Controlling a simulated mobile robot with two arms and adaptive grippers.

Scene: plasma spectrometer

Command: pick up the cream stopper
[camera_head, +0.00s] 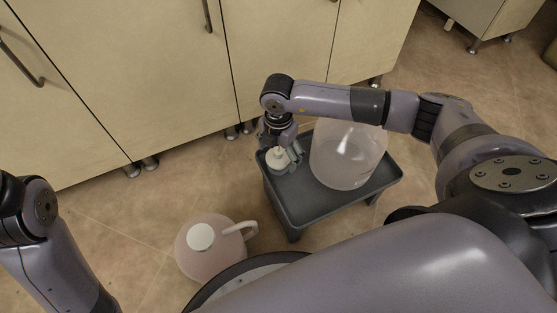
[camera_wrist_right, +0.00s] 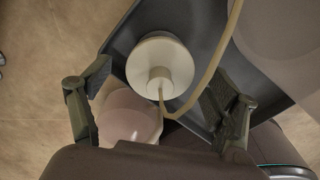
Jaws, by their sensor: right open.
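The cream stopper (camera_head: 277,159) is at the left end of the grey tray table (camera_head: 307,207). In the right wrist view the stopper (camera_wrist_right: 160,65) is a round disc with a narrower neck, and a thin cream tube (camera_wrist_right: 212,75) curves past it. My right gripper (camera_head: 284,146) is right above the stopper and partly covers it in the head view. In the wrist view the open fingers of my right gripper (camera_wrist_right: 157,88) stand on either side, apart from the stopper. My left arm shows at the left edge, but its gripper is out of the picture.
A large translucent bottle (camera_head: 346,157) stands on the tray table, right of the stopper. A pinkish jug (camera_head: 205,262) with a white cap and handle stands on the floor to the left. Cream cabinets (camera_head: 130,75) line the back. Tiled floor is clear at left.

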